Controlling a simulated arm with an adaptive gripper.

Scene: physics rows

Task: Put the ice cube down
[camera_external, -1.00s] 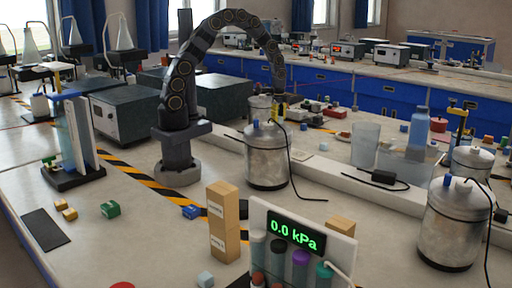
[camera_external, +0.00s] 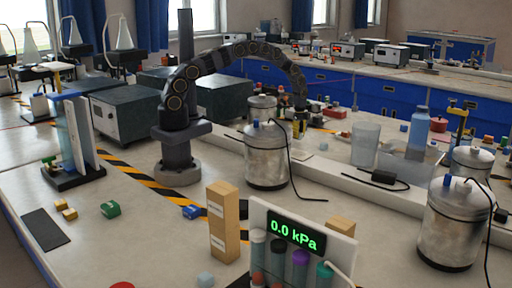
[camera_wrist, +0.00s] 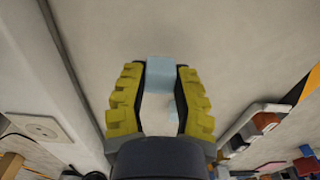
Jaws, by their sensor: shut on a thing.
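The ice cube (camera_wrist: 160,72) is a pale blue block between the tips of my gripper's yellow ridged fingers in the wrist view. My gripper (camera_wrist: 160,85) is shut on it. In the external view my gripper (camera_external: 299,128) points down over the bench behind the large metal canister. The held cube is too small to make out there, and I cannot tell its height above the bench.
A metal canister (camera_external: 267,165) with a black cable stands just left and in front of my gripper. A raised pale ledge (camera_external: 325,178) runs along the bench. A glass beaker (camera_external: 365,145) stands to the right. Bare pale surface (camera_wrist: 225,40) shows around the cube.

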